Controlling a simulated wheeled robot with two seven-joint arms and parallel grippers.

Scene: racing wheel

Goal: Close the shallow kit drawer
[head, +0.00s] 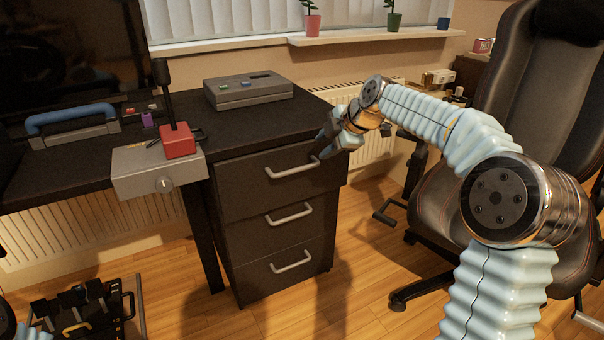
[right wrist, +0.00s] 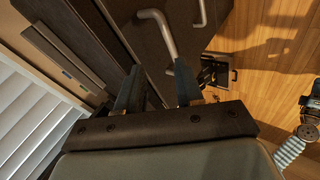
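The top drawer (head: 250,185) of the dark desk cabinet stands out past the drawer fronts below it, so it is partly open. Its pale bar handle (head: 291,167) runs across the front. My right gripper (head: 326,150) is at the right end of this drawer front, near the handle; I cannot tell whether it touches. In the right wrist view its two fingers (right wrist: 160,88) are apart with nothing between them, and a handle (right wrist: 158,32) shows beyond them.
Two lower drawers, the middle (head: 285,228) and bottom (head: 280,270), look shut. A grey shifter unit (head: 155,172) is on the desk edge to the left. A black chair (head: 530,110) stands at right.

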